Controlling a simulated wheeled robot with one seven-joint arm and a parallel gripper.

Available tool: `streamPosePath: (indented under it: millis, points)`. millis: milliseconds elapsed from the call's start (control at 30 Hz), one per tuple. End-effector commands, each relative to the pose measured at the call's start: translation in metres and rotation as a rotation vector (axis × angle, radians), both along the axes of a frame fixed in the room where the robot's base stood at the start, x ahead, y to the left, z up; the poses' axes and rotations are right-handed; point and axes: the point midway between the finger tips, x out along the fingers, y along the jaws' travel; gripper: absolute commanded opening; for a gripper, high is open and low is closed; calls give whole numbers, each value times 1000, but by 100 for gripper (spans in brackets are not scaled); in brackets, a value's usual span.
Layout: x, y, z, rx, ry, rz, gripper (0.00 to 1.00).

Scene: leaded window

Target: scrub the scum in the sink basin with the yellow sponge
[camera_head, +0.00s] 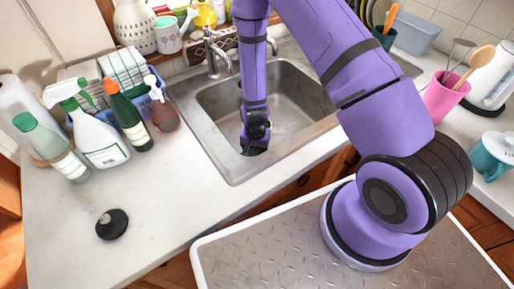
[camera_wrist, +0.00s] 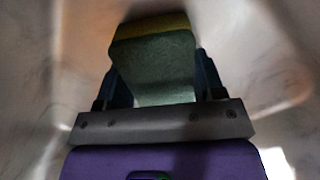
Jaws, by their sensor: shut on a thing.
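My gripper (camera_head: 256,140) reaches down into the steel sink basin (camera_head: 295,118), toward its left front part. In the wrist view my gripper (camera_wrist: 162,82) has its dark fingers on both sides of the sponge (camera_wrist: 152,58), shut on it. The sponge shows a broad green face and a yellow band along its far edge. In the head view the sponge is hidden or too dark to make out. Pale basin walls blur around it in the wrist view. I cannot tell whether the sponge touches the basin floor. Scum is not clearly distinguishable in either view.
A faucet (camera_head: 213,55) stands behind the basin. A white spray bottle (camera_head: 100,140), a dark green bottle (camera_head: 128,118) and a dish rack crowd the left counter. A black stopper (camera_head: 112,224) lies on the front counter. A pink cup (camera_head: 443,98) with utensils stands at right.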

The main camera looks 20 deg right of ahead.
Motion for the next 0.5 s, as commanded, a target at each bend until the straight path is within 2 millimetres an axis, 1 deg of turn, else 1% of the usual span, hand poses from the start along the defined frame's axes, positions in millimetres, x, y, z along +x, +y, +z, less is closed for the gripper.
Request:
streamPosePath:
  millis: [233, 500]
  points:
    - [1, -9, 2, 1, 1, -1, 43]
    - [10, -8, -1, 0, 0, 1, 43]
